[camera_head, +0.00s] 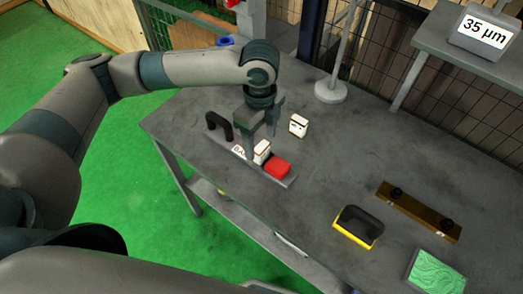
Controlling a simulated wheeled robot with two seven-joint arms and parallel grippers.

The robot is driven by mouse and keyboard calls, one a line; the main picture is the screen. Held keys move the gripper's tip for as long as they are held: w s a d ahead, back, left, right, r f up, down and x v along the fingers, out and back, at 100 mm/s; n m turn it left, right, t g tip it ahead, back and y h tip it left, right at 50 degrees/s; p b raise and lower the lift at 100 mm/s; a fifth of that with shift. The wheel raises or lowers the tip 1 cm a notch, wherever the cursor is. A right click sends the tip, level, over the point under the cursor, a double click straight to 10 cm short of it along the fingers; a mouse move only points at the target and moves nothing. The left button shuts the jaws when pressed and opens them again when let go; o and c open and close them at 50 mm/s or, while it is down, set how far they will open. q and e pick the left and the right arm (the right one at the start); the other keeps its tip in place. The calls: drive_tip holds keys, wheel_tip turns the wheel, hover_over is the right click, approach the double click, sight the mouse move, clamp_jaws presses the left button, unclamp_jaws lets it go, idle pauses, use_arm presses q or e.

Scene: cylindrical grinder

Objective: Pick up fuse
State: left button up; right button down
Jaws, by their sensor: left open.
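Two small white blocks with dark marks look like fuses. One white fuse (298,125) stands alone on the grey table, just right of my left gripper. The other white fuse (262,152) sits on a long grey holder (222,143), beside a red block (278,168). My left gripper (261,144) points down with its fingers open, over the holder at the second fuse. The fingers partly hide the holder; I cannot tell whether they touch that fuse. My right gripper is not in view.
A black handle (219,126) rises from the holder's left end. A lamp-like stand (331,91) is behind. A display (483,34) reads 35 µm. The table's middle is clear.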

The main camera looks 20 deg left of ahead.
sight(262, 146)
use_arm(q)
wheel_tip(262, 146, down, 3)
drive_tip(key=shift+w+d+r+p, duration=0.1)
drive_tip(key=shift+w+p, duration=0.05)
drive_tip(key=shift+p, duration=0.3)
drive_tip(key=shift+f, duration=0.35)
drive_tip(key=c, duration=1.3)
drive_tip(key=shift+r, duration=0.15)
drive_tip(key=shift+r, duration=0.55)
wheel_tip(262, 146, up, 8)
drive_tip(key=shift+f+b, duration=0.25)
drive_tip(key=shift+b, duration=0.95)
drive_tip(key=shift+r, duration=0.65)
